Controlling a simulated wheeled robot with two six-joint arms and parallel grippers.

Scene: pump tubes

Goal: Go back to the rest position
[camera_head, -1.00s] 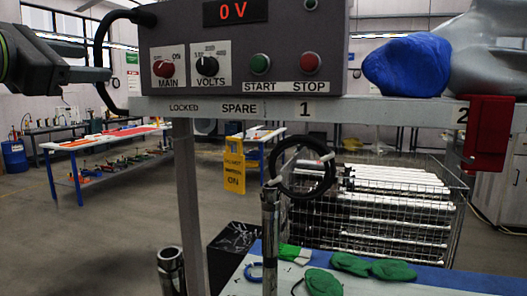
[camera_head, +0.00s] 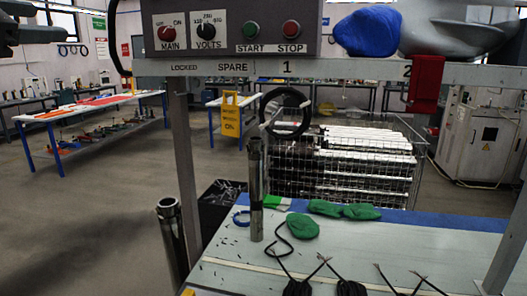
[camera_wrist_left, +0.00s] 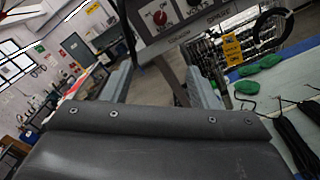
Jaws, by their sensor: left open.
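My left gripper (camera_head: 45,30) is at the top left corner of the head view, partly cut off by the frame edge. It is left of the grey control box (camera_head: 232,30) and apart from it. In the left wrist view the two grey fingers of the left gripper (camera_wrist_left: 160,86) stand wide apart with nothing between them. The control box shows beyond them in that view. My right gripper is in neither view.
A beam (camera_head: 225,69) under the box carries a blue cloth (camera_head: 367,31) and a red holder (camera_head: 426,82). Floor at left is open.

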